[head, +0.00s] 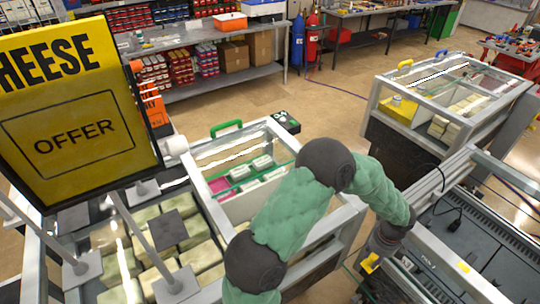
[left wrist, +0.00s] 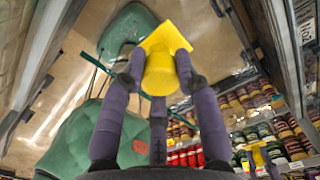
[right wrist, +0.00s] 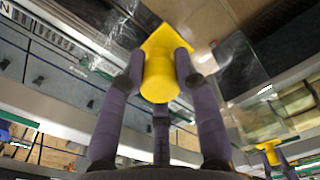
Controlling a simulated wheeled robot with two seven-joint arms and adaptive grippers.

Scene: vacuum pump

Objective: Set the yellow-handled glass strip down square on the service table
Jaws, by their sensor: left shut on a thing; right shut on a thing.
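My left gripper (head: 379,248) is at the lower right of the head view, shut on a yellow handle (head: 369,264). The left wrist view shows this handle (left wrist: 160,72) between the fingers, with its flat yellow plate beyond. My right gripper (right wrist: 160,68) is shut on a second yellow handle (right wrist: 160,80) in the right wrist view. I cannot make it out in the head view. Each wrist view also shows the other gripper on its handle, small at lower right. The clear glass strip is hard to see, and its tilt cannot be told. I cannot surely identify the service table.
A display case with a green handle (head: 226,127) stands in the middle. Another case with a yellow handle (head: 404,64) is at back right. A dark open bay (head: 485,255) with pale rails lies at lower right. A yellow sign (head: 80,120) blocks the left. Floor shows behind.

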